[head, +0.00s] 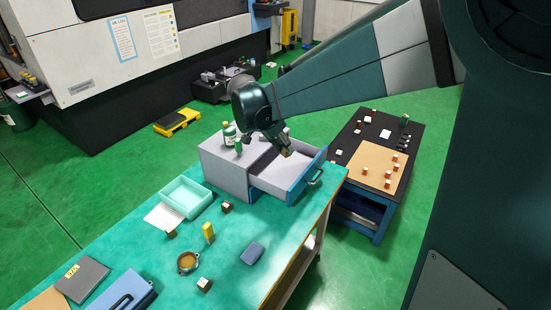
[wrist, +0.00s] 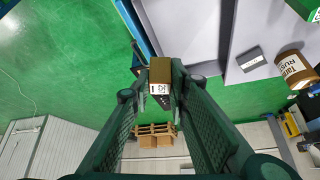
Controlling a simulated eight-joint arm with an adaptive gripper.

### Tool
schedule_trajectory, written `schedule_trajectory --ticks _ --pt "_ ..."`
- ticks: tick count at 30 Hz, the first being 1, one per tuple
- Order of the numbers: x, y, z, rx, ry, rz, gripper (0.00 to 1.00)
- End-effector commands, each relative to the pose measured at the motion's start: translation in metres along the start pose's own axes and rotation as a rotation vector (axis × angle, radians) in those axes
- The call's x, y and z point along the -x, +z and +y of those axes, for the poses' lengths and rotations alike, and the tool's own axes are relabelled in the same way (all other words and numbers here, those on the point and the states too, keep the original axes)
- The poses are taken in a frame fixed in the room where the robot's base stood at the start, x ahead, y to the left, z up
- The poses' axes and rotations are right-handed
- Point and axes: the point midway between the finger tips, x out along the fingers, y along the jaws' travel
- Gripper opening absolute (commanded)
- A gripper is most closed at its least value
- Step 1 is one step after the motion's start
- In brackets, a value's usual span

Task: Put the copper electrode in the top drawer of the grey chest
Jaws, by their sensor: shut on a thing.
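The grey chest (head: 222,165) stands at the far end of the green-topped bench. Its drawer (head: 289,181), with a blue front, is pulled out, and the visible part of its inside is bare; the wrist view shows its pale floor (wrist: 187,30). My gripper (head: 285,148) is above the open drawer in the head view. It is shut on a small brown block with a white lettered face, seemingly the copper electrode (wrist: 160,72). The block shows between the fingertips in the wrist view, near the blue drawer front (wrist: 136,28). Its height above the drawer is hard to tell.
Green bottles (head: 229,135) stand on the chest. The bench (head: 165,265) bears a teal tray (head: 186,198), a yellow block (head: 208,232), a round brown part (head: 188,262), a blue box (head: 252,253) and small labelled blocks (head: 227,208). A second table (head: 345,150) stands at right.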

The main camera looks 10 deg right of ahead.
Motion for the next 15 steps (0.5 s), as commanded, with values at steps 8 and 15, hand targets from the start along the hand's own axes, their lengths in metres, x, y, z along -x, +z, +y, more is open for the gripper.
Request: schedule_trajectory --ticks 8,15 --pt "-0.026 -0.017 -0.028 -0.018 0.025 0.001 0.0" --pt "-0.05 -0.029 -0.047 -0.031 0.046 0.001 0.0"
